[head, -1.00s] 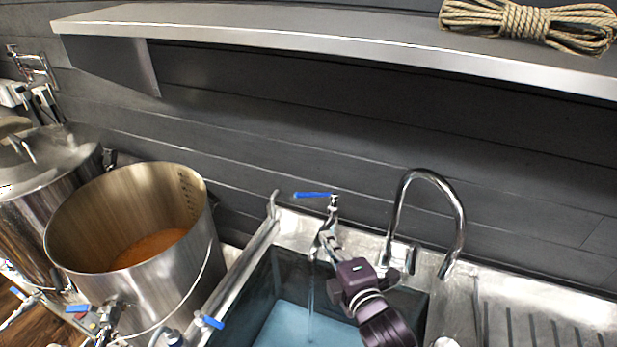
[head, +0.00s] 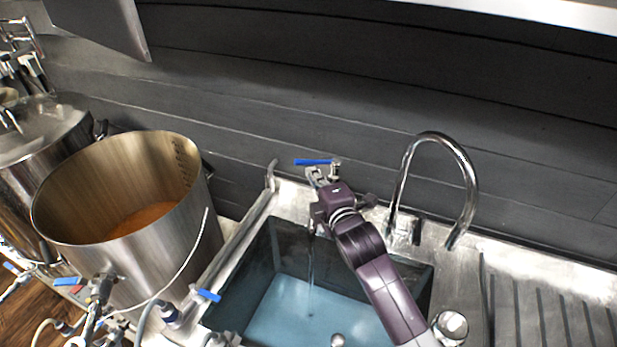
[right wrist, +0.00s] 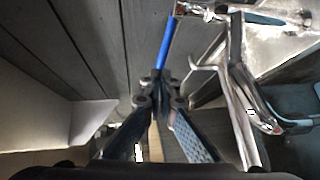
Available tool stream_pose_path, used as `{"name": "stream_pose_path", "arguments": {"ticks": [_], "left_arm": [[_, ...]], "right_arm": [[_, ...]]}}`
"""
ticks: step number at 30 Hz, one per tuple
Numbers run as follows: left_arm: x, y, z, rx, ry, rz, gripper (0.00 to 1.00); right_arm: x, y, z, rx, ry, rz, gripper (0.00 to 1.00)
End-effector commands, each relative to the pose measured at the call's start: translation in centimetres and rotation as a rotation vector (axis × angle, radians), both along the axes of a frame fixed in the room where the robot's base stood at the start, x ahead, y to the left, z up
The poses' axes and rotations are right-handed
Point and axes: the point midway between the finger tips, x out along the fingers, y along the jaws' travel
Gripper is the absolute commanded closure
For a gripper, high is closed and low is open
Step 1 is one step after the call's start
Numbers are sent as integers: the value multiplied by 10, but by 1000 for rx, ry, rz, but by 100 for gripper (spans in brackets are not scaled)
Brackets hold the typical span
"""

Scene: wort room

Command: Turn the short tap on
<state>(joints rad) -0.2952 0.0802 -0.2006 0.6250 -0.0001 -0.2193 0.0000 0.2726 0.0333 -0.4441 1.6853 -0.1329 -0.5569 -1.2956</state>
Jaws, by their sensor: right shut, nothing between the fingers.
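The short tap (head: 335,172) stands at the back rim of the sink, and its blue lever (head: 313,162) points left in the head view. A thin stream of water (head: 311,255) falls below it into the sink. My right gripper (head: 316,176) is shut and empty, just below the lever and in front of the tap, hiding part of the spout. In the right wrist view the shut fingertips (right wrist: 157,78) line up with the free end of the blue lever (right wrist: 169,42); I cannot tell whether they touch. My left gripper is not in view.
The sink (head: 262,290) holds bluish water. A tall curved tap (head: 470,190) stands right of my right arm, with a ridged drainboard (head: 550,300) beyond. A large open steel pot (head: 185,240) stands left of the sink. A dark plank wall (head: 300,90) is close behind the taps.

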Motion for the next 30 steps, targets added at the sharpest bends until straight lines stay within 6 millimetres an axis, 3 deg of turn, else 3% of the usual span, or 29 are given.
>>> {"name": "stream_pose_path", "arguments": {"ticks": [1, 9, 25, 30], "left_arm": [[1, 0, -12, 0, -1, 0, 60], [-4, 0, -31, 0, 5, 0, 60], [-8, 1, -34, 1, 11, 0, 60], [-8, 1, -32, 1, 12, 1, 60]], "right_arm": [[7, 2, -6, 0, -2, -1, 100], [30, 10, -9, 1, 0, 0, 100], [36, 12, -7, -1, 1, 0, 100], [47, 19, -7, -4, 0, 1, 100]]}}
